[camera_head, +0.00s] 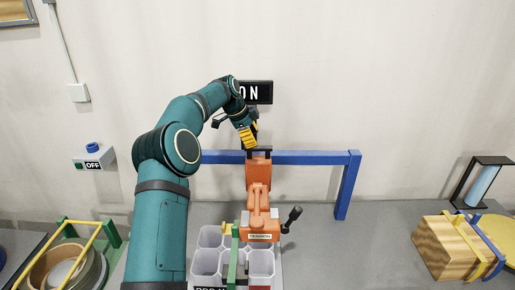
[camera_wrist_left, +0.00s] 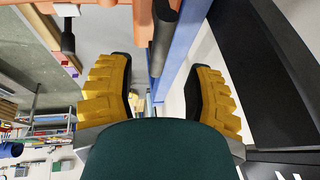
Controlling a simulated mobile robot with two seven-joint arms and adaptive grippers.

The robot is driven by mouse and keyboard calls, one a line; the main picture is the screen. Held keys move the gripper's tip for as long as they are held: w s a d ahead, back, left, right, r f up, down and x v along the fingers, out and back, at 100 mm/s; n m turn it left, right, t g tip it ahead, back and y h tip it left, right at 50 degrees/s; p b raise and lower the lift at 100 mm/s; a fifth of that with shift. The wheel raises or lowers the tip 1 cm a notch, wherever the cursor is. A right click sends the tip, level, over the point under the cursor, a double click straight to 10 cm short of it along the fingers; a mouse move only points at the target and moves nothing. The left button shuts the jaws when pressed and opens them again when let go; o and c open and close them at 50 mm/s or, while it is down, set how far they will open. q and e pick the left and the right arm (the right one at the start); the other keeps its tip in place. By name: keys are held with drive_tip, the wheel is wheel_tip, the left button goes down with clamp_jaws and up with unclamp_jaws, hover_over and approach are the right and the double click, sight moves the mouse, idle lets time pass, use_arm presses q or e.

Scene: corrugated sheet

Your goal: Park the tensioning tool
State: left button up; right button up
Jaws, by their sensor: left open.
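The orange tensioning tool (camera_head: 258,195) has a label on its front and a black crank (camera_head: 291,218) on its right side. Its upper end overlaps the blue rail (camera_head: 310,158); I cannot tell whether it hangs on it. My left gripper (camera_head: 249,136), with yellow fingers, is just above the tool's black top bar (camera_head: 262,149). In the left wrist view the gripper (camera_wrist_left: 158,78) is open. A dark bar (camera_wrist_left: 165,30) beside an orange part reaches toward the space between the fingers. Contact is not clear. My right gripper is not in view.
White bins (camera_head: 206,262) and a green post (camera_head: 234,258) stand below the tool. A wooden block with straps (camera_head: 447,250) and a black-framed stand (camera_head: 483,182) are at right. A green rack with a yellow bar (camera_head: 80,252) is at left. An "ON" sign (camera_head: 258,92) is on the wall.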

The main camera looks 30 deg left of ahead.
use_arm(q)
drive_tip(key=x, duration=0.5)
clamp_jaws()
idle(0.3)
